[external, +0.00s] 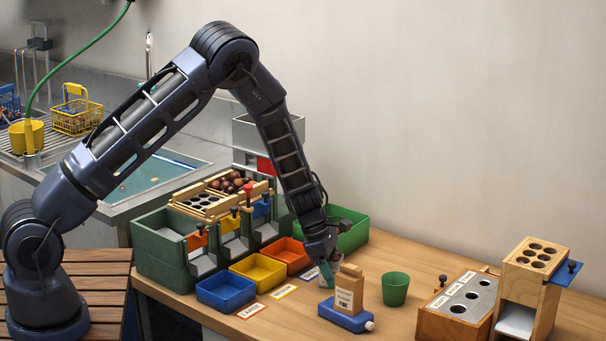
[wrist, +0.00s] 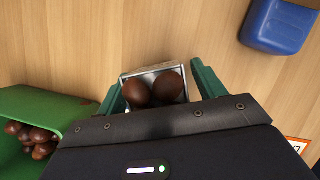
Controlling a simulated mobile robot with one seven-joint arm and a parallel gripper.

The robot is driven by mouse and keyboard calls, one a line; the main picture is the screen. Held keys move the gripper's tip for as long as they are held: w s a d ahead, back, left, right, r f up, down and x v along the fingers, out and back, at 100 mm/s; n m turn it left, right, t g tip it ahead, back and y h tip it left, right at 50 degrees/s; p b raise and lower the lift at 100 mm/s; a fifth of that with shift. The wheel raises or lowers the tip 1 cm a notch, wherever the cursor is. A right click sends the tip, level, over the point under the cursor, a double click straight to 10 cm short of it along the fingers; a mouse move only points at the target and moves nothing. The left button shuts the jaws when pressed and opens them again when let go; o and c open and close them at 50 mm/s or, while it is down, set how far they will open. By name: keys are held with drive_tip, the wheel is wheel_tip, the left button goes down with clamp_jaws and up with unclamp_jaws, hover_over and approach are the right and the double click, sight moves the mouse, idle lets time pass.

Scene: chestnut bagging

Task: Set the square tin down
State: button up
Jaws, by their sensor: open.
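In the wrist view the square tin (wrist: 152,73) is a small, light metal box with two brown chestnuts (wrist: 152,89) in it. It sits between the green fingers of my gripper (wrist: 158,86), close to both. The jaws are open, and I cannot tell whether a finger touches the tin. In the external view my gripper (external: 326,272) points down low over the wooden table, behind the brown paper bag (external: 347,289). The tin is mostly hidden there by the fingers and the bag.
The bag stands on a blue base (external: 344,316). A green cup (external: 395,289) stands to its right. A green bin (external: 352,233) is behind my gripper, with chestnuts inside in the wrist view. Orange (external: 286,254), yellow (external: 258,270) and blue (external: 226,290) bins stand left.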

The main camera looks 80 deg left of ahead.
drive_tip(key=v, duration=1.1)
drive_tip(key=shift+s+r, duration=0.25)
drive_tip(key=shift+r, duration=0.1)
drive_tip(key=s+d+r+m+h, duration=0.1)
drive_tip(key=s+d+r+m, duration=0.3)
drive_tip(key=d+r, duration=0.45)
drive_tip(key=s+d+r+m, duration=0.3)
drive_tip(key=d+r+m, duration=0.2)
drive_tip(key=d+r, duration=0.3)
drive_tip(key=s+d+r+m+h, duration=0.1)
drive_tip(key=s+d+r+m, duration=0.2)
drive_tip(key=d+r+m, duration=0.35)
drive_tip(key=s+d+r+m+y, duration=0.1)
drive_tip(key=s+d+r+m, duration=0.3)
drive_tip(key=s, duration=0.5)
drive_tip(key=s+d+r+m+y, duration=0.1)
drive_tip(key=s+d+r+m, duration=0.3)
drive_tip(key=s, duration=0.6)
drive_tip(key=s+d+r+m+y, duration=0.1)
drive_tip(key=s+d+r+m, duration=0.3)
drive_tip(key=s+m, duration=0.4)
drive_tip(key=shift+s+d+t+y, duration=0.35)
drive_tip(key=shift+s+d, duration=0.3)
drive_tip(key=shift+s, duration=0.4)
